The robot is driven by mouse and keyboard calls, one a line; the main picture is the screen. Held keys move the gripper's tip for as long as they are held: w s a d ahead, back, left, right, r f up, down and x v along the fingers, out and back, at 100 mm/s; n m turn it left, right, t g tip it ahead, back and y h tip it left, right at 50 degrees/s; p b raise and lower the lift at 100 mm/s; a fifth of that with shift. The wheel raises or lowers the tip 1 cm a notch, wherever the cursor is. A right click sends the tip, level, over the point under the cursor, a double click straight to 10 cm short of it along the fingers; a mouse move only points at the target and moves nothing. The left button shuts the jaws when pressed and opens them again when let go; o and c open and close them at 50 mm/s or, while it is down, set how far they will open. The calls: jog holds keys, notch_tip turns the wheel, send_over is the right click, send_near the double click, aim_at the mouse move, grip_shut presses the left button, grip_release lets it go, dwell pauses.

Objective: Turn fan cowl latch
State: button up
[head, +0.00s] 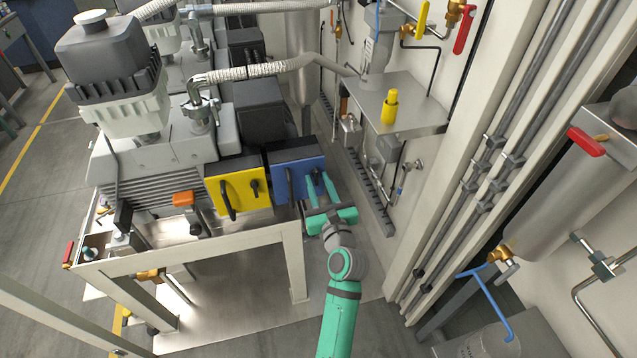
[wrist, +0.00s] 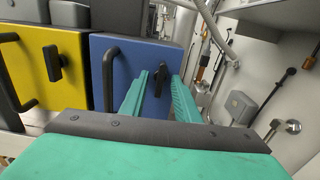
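The blue fan cowl (head: 299,165) is a square panel on the right-hand pump, with a black bar handle at its left. Its small black latch (wrist: 161,78) stands upright in the wrist view, right of that handle. My gripper (head: 318,179) is at the face of the blue cowl, its two teal fingers apart, one on each side of the latch. In the wrist view the fingers (wrist: 159,84) show a gap around the latch. I cannot tell how deep the tips reach past it. The blue cowl (wrist: 125,70) also fills the middle of the wrist view.
A yellow cowl (head: 240,183) with its own black latch (wrist: 53,63) and handle is just left. The pump frame (head: 293,250) stands below. A wall with pipes and a steel shelf (head: 425,118) holding a yellow cylinder (head: 390,106) is close on the right.

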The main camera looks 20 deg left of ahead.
jog(key=shift+s+d, duration=0.1)
jog(key=shift+s, duration=0.05)
jog(key=shift+v, duration=0.85)
jog(key=shift+v, duration=3)
